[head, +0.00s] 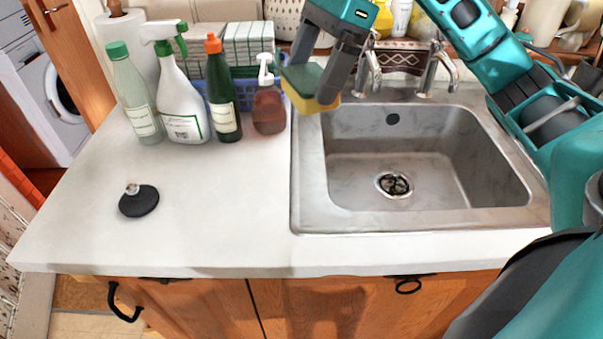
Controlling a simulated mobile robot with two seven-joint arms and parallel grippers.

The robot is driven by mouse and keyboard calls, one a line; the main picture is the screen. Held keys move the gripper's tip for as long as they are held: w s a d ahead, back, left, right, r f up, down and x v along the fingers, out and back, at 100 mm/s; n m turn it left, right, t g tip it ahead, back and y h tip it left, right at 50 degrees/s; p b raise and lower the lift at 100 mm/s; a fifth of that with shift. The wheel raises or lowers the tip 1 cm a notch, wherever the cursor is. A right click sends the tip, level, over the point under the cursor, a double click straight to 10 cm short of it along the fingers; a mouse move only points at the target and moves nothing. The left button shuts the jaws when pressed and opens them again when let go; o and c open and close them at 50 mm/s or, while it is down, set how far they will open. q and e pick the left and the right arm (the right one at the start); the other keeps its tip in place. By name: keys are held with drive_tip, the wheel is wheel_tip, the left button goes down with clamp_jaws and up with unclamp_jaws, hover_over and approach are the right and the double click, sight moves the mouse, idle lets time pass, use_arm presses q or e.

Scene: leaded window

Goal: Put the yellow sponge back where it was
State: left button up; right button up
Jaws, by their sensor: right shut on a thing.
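The yellow sponge (310,104) has a green top layer and a yellow lower layer. My right gripper (315,85) is shut on it, with its grey fingers pointing down. The sponge is held near the back left corner of the sink (420,160), just right of the soap pump bottle (268,108). One finger covers part of the sponge. I cannot tell exactly how high it is above the rim. My left gripper is not in view.
Several bottles, including a white spray bottle (180,95) and a dark green bottle (222,95), stand left of the sink. A blue basket (245,76) is behind them. A black sink plug (139,201) lies on the counter (220,220), whose front is clear.

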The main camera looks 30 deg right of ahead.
wheel_tip(320, 180, down, 19)
drive_tip(key=shift+r+b, duration=0.1)
drive_tip(key=shift+b, duration=0.3)
drive_tip(key=shift+f+b, duration=0.25)
drive_tip(key=shift+b, duration=0.05)
drive_tip(key=o, duration=0.6)
drive_tip(key=shift+r, duration=0.1)
drive_tip(key=shift+r+p, duration=0.25)
drive_tip(key=shift+p, duration=0.15)
drive_tip(key=v, duration=1.2)
